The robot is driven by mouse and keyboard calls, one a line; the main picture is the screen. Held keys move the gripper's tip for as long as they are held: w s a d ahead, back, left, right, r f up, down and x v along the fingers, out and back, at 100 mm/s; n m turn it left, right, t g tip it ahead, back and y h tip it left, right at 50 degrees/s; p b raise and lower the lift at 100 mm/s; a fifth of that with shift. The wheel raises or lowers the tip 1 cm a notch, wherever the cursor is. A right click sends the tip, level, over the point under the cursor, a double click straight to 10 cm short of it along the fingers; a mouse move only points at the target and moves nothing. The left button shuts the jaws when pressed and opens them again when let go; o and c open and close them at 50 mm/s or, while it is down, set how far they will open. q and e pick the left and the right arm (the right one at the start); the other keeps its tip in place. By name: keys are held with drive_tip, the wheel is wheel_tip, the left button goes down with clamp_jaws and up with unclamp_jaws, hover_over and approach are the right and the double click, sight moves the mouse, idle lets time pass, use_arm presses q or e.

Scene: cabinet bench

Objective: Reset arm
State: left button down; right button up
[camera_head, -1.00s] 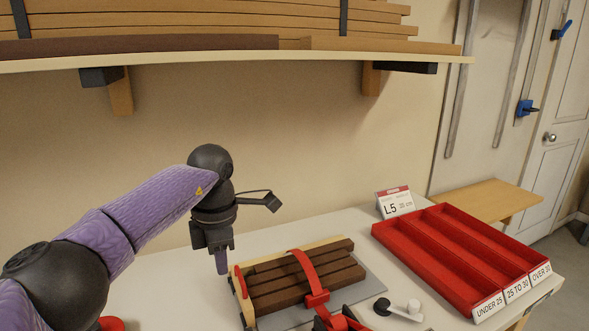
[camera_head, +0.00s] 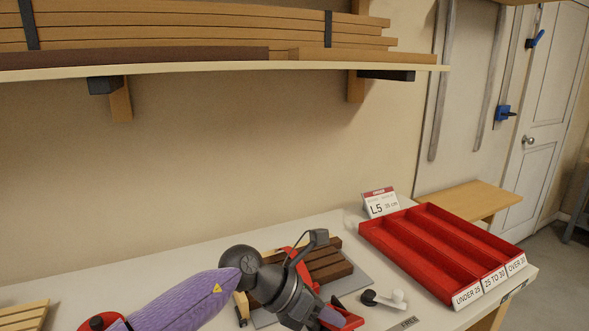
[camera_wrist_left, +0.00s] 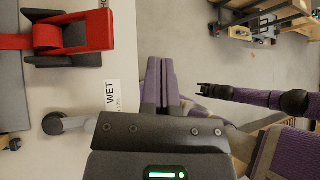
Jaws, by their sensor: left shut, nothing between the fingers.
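My left gripper (camera_head: 348,317) is at the bottom of the head view, low over the front of the bench, with its purple arm coming in from the left. In the left wrist view its two purple fingers (camera_wrist_left: 160,68) lie together, shut and empty. My left wrist partly hides the dark wood strips (camera_head: 327,262) in their holder with a red strap. In the left wrist view another purple arm of mine comes in from the right, ending in a dark gripper (camera_wrist_left: 214,91); its finger opening is too small to tell.
A red three-channel tray (camera_head: 405,255) stands empty at the right, with an L5 card (camera_head: 380,204) behind it. A shelf of boards (camera_head: 200,68) hangs above.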

use_arm(q)
drive_tip(key=s+d+r+n+t+h, duration=0.2)
drive_tip(key=d+r+n+t+h, duration=0.3)
drive_tip(key=n+h, duration=0.3)
drive_tip(key=w+a+f+n+t+y, duration=0.1)
drive_tip(key=a+n+t+y, duration=0.5)
drive_tip(key=n, duration=0.6)
drive_tip(key=a+f+n+t+y, duration=0.2)
drive_tip(key=a+n+t+y, duration=0.4)
drive_tip(key=n, duration=0.5)
drive_tip(key=s+a+f+n+g+y, duration=0.4)
drive_tip(key=s+a+f+n+y, duration=0.2)
drive_tip(key=a+f+n, duration=0.3)
drive_tip(key=s+a+f+n+g, duration=0.25)
drive_tip(key=s+f+g, duration=0.2)
drive_tip(key=s, duration=0.55)
drive_tip(key=s+a+f+n+g, duration=0.2)
drive_tip(key=s+f+n+g, duration=0.3)
drive_tip(key=s, duration=0.5)
wheel_tip(320, 180, down, 18)
drive_tip(key=s+r+m+g, duration=0.1)
drive_tip(key=s+g, duration=0.1)
drive_tip(key=s+a+f+g, duration=0.1)
drive_tip(key=s+a+f, duration=0.2)
drive_tip(key=s+f, duration=0.7)
drive_tip(key=s, duration=0.3)
drive_tip(key=shift+y, duration=0.3)
